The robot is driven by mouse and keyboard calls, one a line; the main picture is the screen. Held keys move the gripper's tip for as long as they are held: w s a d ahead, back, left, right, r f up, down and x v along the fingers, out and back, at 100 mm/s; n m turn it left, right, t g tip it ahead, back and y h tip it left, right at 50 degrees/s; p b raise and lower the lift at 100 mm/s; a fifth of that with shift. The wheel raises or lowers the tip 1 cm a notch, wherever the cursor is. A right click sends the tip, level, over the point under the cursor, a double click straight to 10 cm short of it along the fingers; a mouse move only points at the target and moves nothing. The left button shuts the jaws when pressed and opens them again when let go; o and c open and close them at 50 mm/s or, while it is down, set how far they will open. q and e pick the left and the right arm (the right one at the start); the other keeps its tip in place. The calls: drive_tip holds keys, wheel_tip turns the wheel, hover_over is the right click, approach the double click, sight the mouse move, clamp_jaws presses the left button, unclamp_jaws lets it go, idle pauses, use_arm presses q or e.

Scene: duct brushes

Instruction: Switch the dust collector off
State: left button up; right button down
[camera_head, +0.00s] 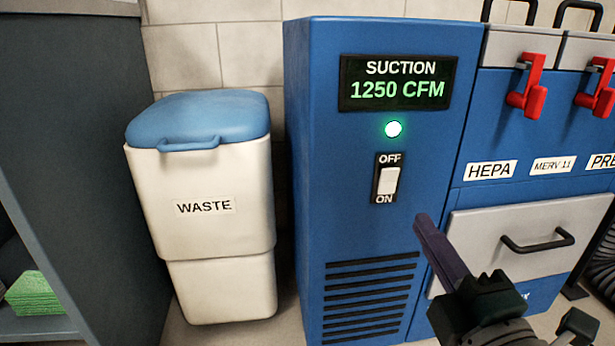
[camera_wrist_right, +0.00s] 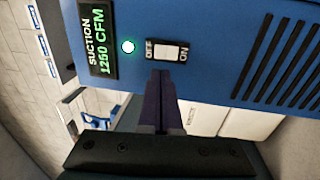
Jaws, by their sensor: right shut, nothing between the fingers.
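The dust collector (camera_head: 330,150) is a tall blue cabinet. Its display (camera_head: 398,83) reads SUCTION 1250 CFM in green, and the round lamp (camera_head: 393,129) below glows green. A white rocker switch (camera_head: 388,181) sits on a black plate, with OFF above and ON below. My right gripper (camera_head: 421,220) is shut and empty, in front of the cabinet, to the lower right of the switch. In the right wrist view, its fingertips (camera_wrist_right: 161,73) point at the cabinet close to the switch (camera_wrist_right: 167,51); contact is not visible. My left gripper is out of view.
A white waste bin (camera_head: 205,230) with a blue lid stands left of the cabinet. To the right are filter housings with red latches (camera_head: 528,87) and a grey drawer (camera_head: 530,240) with a black handle. Green pads (camera_head: 34,293) lie on a shelf at the lower left.

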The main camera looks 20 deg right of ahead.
sight(390, 176)
drive_tip(key=b+x, duration=0.3)
drive_tip(key=x, duration=0.5)
drive_tip(key=shift+w+f, duration=0.1)
drive_tip(key=shift+w+d, duration=0.15)
drive_tip(key=shift+w, duration=0.4)
